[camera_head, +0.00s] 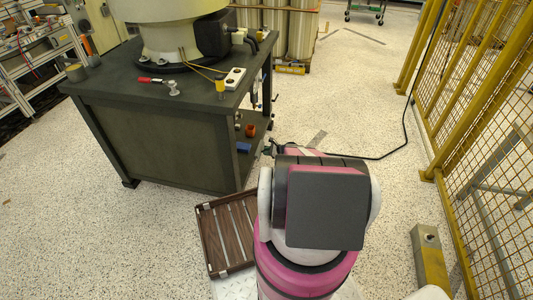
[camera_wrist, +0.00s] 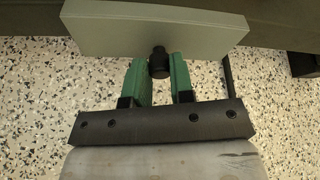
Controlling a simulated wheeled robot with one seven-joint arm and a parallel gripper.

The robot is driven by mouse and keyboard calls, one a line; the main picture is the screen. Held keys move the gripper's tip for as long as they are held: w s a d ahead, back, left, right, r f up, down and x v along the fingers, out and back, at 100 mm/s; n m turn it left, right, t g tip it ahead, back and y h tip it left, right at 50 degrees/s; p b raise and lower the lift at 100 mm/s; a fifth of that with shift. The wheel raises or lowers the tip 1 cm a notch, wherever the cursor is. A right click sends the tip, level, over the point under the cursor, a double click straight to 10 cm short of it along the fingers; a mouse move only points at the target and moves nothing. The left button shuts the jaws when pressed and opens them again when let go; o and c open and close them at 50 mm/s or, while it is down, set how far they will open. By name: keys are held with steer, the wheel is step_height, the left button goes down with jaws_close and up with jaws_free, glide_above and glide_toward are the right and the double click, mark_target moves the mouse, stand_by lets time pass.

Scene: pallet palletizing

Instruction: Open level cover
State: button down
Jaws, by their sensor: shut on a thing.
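In the wrist view a flat grey-green cover panel (camera_wrist: 150,32) lies across the top, with a small black knob (camera_wrist: 159,62) on its near side. My gripper (camera_wrist: 160,75) has green fingers on both sides of the knob and is shut on it. The panel looks slightly tilted in the picture. In the head view my arm fills the lower middle.
A dark green workbench (camera_head: 150,145) carries a large machine base (camera_head: 170,32), a red-handled tool (camera_head: 150,80) and a yellow-topped post (camera_head: 220,86). A brown slatted tray (camera_head: 213,243) lies on the floor left of my arm. A yellow mesh fence (camera_head: 465,95) stands right; a black cable (camera_head: 385,156) crosses the floor.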

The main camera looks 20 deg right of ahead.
mark_target(260, 148)
steer(key=r+g+h, duration=0.2)
steer(key=h, duration=0.1)
steer(key=r+g+h, duration=0.2)
steer(key=h, duration=0.1)
steer(key=a+r+g+h, duration=0.1)
steer(key=r+g+h, duration=0.1)
steer(key=h, duration=0.1)
steer(key=shift+w+n+g, duration=0.3)
steer(key=shift+w, duration=0.1)
steer(key=h, duration=0.1)
steer(key=a+r+g+h, duration=0.1)
steer(key=w+g+h, duration=0.1)
steer(key=shift+a+r+h, duration=0.25)
steer(key=shift+r+h, duration=0.05)
steer(key=shift+h, duration=0.1)
steer(key=shift+w+a+r+g+h, duration=0.2)
steer(key=shift+a+g+h, duration=0.1)
steer(key=shift+g+h, duration=0.25)
steer(key=shift+w+a+r+g+h, duration=0.1)
steer(key=shift+w+a+g+h, duration=0.15)
steer(key=shift+g+h, duration=0.3)
steer(key=shift+a, duration=0.1)
steer(key=c, duration=1)
jaws_free()
steer(key=shift+s, duration=0.1)
